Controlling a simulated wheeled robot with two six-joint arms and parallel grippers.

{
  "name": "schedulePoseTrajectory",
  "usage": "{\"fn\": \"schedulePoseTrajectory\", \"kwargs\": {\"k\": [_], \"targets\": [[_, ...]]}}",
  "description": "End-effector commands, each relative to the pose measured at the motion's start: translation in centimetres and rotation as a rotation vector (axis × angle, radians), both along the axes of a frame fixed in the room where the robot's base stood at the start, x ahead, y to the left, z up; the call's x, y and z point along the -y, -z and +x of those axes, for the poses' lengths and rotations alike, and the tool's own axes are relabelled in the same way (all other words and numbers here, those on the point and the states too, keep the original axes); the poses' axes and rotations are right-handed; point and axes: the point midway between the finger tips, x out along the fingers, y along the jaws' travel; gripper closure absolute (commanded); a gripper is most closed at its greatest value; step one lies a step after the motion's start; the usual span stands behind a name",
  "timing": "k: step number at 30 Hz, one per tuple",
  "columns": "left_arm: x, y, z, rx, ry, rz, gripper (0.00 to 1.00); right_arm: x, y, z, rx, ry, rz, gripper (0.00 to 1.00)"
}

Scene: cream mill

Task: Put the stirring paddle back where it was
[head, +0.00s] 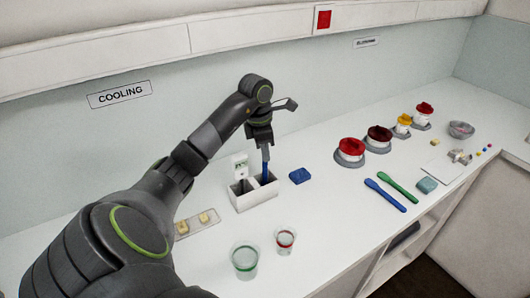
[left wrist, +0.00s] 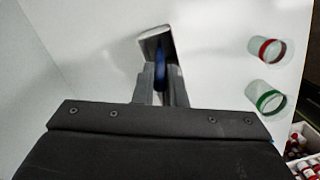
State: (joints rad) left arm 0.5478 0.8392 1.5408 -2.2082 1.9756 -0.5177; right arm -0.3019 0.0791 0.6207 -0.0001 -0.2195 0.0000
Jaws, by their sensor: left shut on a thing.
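My left gripper (head: 263,146) points down above a white holder (head: 254,200) with two compartments, under the COOLING sign. It is shut on a blue stirring paddle (head: 265,168), which hangs upright below the fingers. The paddle's lower end is at the right compartment and seems to reach into it; how deep is hidden. In the left wrist view the blue paddle (left wrist: 161,72) shows between the fingers, with part of the holder (left wrist: 152,38) beyond. My right gripper is not in view.
A dark blue block (head: 300,176) lies right of the holder. A green-rimmed cup (head: 245,262) and a red-rimmed cup (head: 285,241) stand in front. Blue (head: 385,194) and green (head: 398,186) spatulas lie farther right, before several coloured pots. A tray (head: 198,226) with yellowish cubes is at left.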

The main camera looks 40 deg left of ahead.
Motion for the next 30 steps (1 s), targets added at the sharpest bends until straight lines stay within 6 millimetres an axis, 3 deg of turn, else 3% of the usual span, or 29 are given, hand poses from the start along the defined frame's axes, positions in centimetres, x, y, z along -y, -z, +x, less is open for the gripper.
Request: {"fn": "schedulePoseTrajectory", "kwargs": {"k": [6,7,12,25,30], "targets": [[0.0,0.3,0.0,0.0,0.0,0.0,1.0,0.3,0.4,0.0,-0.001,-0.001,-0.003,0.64],[0.0,0.2,0.0,0.0,0.0,0.0,0.86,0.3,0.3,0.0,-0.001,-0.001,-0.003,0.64],[0.0,0.2,0.0,0.0,0.0,0.0,0.67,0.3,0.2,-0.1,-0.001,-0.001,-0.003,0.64],[0.0,-0.3,0.0,0.001,0.0,0.001,0.67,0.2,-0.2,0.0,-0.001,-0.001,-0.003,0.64],[-0.2,-2.7,-0.2,0.003,0.0,0.002,0.67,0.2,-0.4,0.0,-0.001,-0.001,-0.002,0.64]]}}
